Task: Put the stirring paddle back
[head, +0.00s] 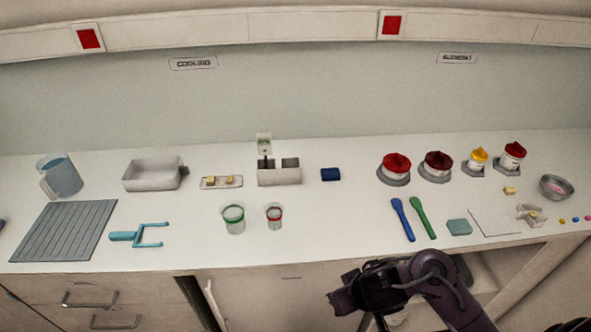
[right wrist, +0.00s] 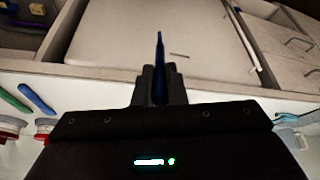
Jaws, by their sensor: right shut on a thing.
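My right gripper (right wrist: 160,84) is shut on a slim dark blue piece (right wrist: 160,52), likely the stirring paddle, whose tapered end sticks out beyond the fingers in the right wrist view. The rest of it is hidden by the fingers. In the head view my right arm (head: 385,287) is in front of the counter's near edge, and the held piece cannot be made out clearly. A grey metal holder (head: 280,177) with open compartments stands at the back middle of the counter. My left gripper is not in view.
A blue spatula (head: 402,219) and a green spatula (head: 422,217) lie on the right of the counter (head: 330,220). A teal forked tool (head: 140,235) lies left. Red-lidded jars (head: 396,166) stand back right.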

